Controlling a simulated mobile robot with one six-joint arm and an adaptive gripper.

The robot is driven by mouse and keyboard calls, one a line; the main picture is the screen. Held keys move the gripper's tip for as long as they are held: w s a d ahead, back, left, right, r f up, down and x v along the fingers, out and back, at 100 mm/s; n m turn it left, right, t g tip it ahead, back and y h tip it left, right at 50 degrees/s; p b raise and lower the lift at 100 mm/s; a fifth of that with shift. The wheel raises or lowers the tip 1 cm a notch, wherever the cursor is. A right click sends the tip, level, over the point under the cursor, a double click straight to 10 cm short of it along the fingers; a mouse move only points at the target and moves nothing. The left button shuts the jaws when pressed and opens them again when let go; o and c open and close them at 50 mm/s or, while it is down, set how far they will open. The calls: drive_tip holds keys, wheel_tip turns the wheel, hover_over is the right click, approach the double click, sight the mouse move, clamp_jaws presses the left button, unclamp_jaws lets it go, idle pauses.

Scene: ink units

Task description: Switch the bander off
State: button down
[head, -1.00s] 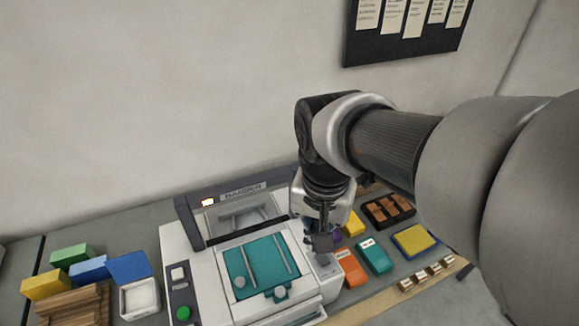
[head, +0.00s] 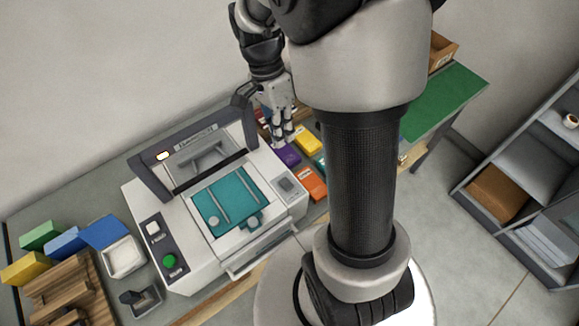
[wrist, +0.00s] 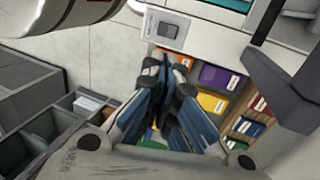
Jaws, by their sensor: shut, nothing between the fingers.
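The bander (head: 215,127) is a white and dark grey machine on the bench, with a teal bed (head: 228,198) and an upright frame. A small lamp (head: 162,155) on its frame is lit pale with a warm edge. A white switch (head: 153,228) and a green button (head: 169,261) sit on its dark left panel. A grey plate with a small switch (head: 287,186) is on its right side; the plate also shows in the wrist view (wrist: 168,30). My gripper (head: 283,140) is shut and empty, above the ink pads behind the right side, apart from the plate.
Purple (head: 289,155), yellow (head: 307,139) and orange (head: 312,183) pads lie right of the bander. Coloured blocks (head: 62,242) and a white tray (head: 122,257) stand at left. A shelf unit (head: 525,170) stands at right.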

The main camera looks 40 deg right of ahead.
sight(295, 186)
drive_tip(key=b+x, duration=0.3)
drive_tip(key=x, duration=1.1)
drive_tip(key=shift+s+f+b, duration=0.25)
drive_tip(key=shift+f+b, duration=0.2)
drive_tip(key=shift+f, duration=0.05)
drive_tip(key=shift+s+r, duration=0.1)
drive_tip(key=shift+r, duration=0.05)
